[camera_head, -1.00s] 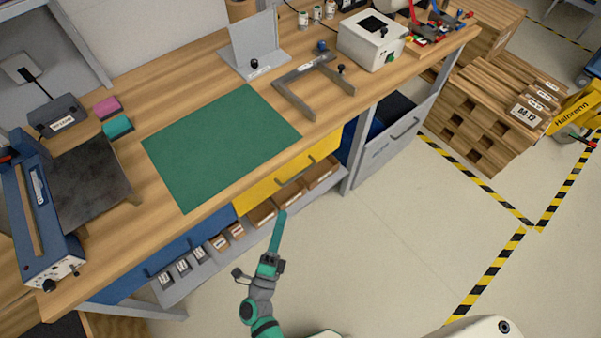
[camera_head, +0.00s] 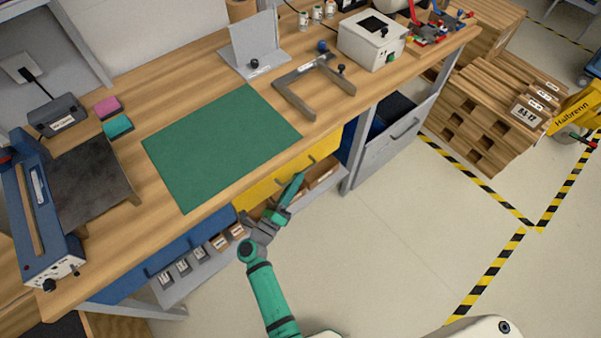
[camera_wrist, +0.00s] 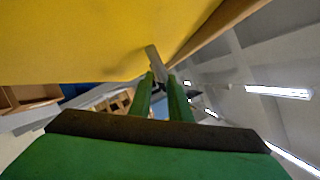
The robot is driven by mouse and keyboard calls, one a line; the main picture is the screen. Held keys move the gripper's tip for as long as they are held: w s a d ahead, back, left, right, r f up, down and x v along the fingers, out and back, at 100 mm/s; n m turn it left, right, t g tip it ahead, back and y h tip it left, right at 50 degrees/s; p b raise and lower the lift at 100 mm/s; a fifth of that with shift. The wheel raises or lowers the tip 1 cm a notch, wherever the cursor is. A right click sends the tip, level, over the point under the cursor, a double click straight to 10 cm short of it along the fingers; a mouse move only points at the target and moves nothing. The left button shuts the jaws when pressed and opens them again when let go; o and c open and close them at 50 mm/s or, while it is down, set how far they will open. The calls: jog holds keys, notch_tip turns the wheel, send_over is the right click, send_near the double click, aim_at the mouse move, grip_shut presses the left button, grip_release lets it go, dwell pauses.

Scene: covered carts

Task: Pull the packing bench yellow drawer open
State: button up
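The yellow drawer (camera_head: 262,189) sits under the front edge of the packing bench (camera_head: 205,75) and looks closed. Its slim grey handle shows partly in the head view (camera_head: 311,161), the rest hidden by my gripper. My gripper (camera_head: 298,178) is at the drawer front, at the handle. In the wrist view the yellow front (camera_wrist: 80,35) fills the upper left. The grey handle (camera_wrist: 153,60) stands at the tips of my two green fingers (camera_wrist: 161,78), seemingly between them. The fingers are apart with a gap between them; firm contact is not visible.
A blue drawer (camera_head: 185,250) is to the left of the yellow one. A grey shelf with small bins (camera_head: 220,243) runs below. The floor (camera_head: 390,250) in front is clear.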

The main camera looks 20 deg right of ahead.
jog(key=shift+x, duration=1.65)
